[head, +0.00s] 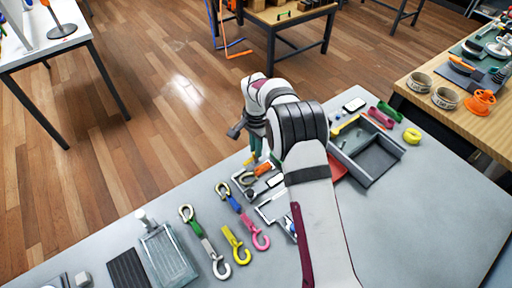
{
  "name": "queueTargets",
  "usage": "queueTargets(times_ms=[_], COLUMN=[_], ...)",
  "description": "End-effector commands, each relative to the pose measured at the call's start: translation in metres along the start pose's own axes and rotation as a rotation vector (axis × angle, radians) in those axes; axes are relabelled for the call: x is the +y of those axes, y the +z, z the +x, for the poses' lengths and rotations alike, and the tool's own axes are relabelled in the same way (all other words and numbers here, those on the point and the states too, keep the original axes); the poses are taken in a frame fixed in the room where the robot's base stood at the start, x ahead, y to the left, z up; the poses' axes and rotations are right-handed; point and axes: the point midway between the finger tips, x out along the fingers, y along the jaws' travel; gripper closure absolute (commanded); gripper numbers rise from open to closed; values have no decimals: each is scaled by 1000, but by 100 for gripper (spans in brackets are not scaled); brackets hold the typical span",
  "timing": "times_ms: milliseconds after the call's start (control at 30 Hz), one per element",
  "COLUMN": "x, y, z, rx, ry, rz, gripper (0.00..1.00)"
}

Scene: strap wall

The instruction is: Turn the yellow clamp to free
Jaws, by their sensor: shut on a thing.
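My gripper (253,155) points down at the far edge of the grey table, beyond the bend of my arm. It is shut on a small yellow piece, which looks like the yellow clamp (248,161); only a bit of it shows at the fingertips. The clamp's turn position is too small and too covered to tell. Just below it are a metal hook (248,179) and an orange part (262,170), lying close to a pale frame on the table. My arm hides what lies to the right of this spot.
Straps with hooks, green and white (204,243), blue and pink (244,220), and a yellow hook (235,243) lie left of my arm. A clear-lidded box (167,257) stands further left. A grey tray (375,162) and a yellow roll (411,135) are at right. The right front table is clear.

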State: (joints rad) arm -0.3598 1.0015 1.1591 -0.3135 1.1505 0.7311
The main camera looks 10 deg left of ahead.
Motion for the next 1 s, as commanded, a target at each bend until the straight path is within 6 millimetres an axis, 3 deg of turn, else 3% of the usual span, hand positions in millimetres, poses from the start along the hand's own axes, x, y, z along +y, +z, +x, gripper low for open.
queueTargets(times_ms=[300, 833, 867, 1000], x=[0, 0, 0, 0], y=[0, 0, 0, 0], z=[0, 0, 0, 0], rx=[1, 1, 1, 1], ry=[-1, -1, -1, 0], rz=[99, 117, 117, 116], gripper=[100, 100, 81, 56])
